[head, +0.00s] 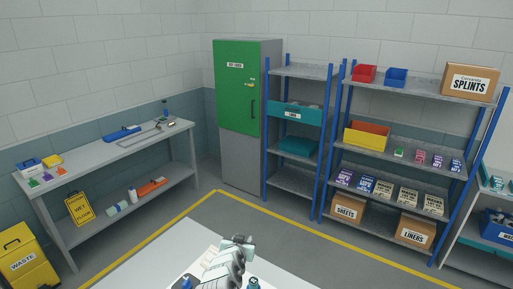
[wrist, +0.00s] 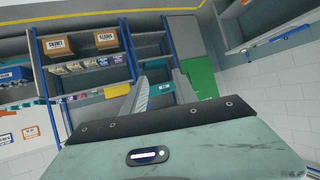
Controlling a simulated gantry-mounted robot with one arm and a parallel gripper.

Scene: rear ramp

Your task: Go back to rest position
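My gripper (head: 240,243) is at the bottom centre of the head view, above a pale work surface (head: 190,245); its fingers are too small to make out there. In the wrist view my gripper (wrist: 159,83) shows two fingers spread apart with nothing between them. The shelving and the green door show beyond the fingers, and this view is turned over. No object touches the fingers.
A green-doored cabinet (head: 236,95) stands at the back, with blue-framed shelves (head: 395,150) to its right. A grey bench (head: 110,150) and a yellow waste bin (head: 25,255) are at left. Small items, including a teal one (head: 253,284), lie near my arm.

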